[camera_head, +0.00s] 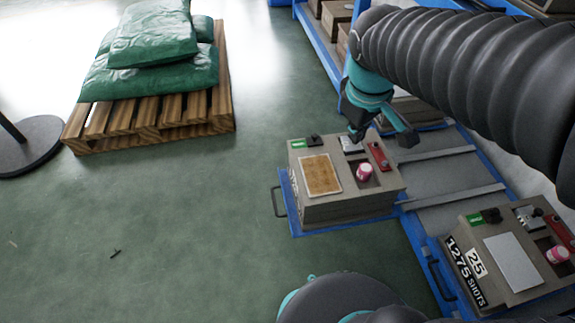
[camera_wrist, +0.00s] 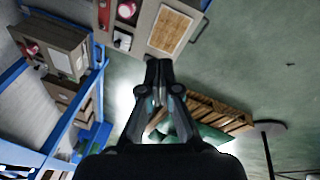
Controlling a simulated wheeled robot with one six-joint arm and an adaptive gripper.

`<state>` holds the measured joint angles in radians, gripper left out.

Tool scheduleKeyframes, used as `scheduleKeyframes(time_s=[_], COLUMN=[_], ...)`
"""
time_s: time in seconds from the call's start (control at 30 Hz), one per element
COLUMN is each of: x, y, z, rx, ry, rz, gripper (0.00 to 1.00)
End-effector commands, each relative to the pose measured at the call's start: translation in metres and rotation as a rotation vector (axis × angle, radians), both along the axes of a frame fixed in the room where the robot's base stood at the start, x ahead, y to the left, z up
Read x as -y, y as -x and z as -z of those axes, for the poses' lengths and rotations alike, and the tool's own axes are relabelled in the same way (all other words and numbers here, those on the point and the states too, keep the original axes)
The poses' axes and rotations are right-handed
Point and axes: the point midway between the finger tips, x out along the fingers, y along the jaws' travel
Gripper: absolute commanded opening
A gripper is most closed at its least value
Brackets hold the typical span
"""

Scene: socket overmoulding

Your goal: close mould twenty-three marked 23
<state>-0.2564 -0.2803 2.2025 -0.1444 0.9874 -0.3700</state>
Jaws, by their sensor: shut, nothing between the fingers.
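A grey mould block (camera_head: 345,205) sits on a blue pull-out tray (camera_head: 290,212) in the middle of the head view. Its number is not readable from here. Its top carries a tan plate (camera_head: 320,174), a green label (camera_head: 298,143), a black knob, a silver part (camera_head: 350,145), a red part (camera_head: 379,156) and a pink-red cap (camera_head: 364,171) in a recess. My gripper (camera_head: 357,134) is shut and empty, over the block's far edge near the silver part; contact cannot be told. In the wrist view my gripper (camera_wrist: 158,64) points toward the block, whose tan plate (camera_wrist: 170,31) shows.
A second mould marked 25 (camera_head: 476,262) sits at the lower right. Empty grey rack space (camera_head: 450,180) with metal rails lies between them. A blue rack with boxes (camera_head: 335,18) stands behind. A pallet (camera_head: 150,127) with green sacks (camera_head: 155,60) stands on the left; the floor between is clear.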

Motion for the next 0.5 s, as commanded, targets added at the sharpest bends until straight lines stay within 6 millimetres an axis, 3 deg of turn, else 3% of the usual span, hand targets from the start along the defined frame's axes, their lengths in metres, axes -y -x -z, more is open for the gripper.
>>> scheduleKeyframes(time_s=[0.03,0.2,0.5], x=[-0.013,-0.056,-0.146], y=[-0.013,-0.049,-0.095], z=[0.015,0.049,0.133], rx=[-0.030,-0.115,-0.264], ry=[0.032,0.142,0.332], rz=[-0.073,-0.319,-0.754], gripper=[0.00,0.00,0.00])
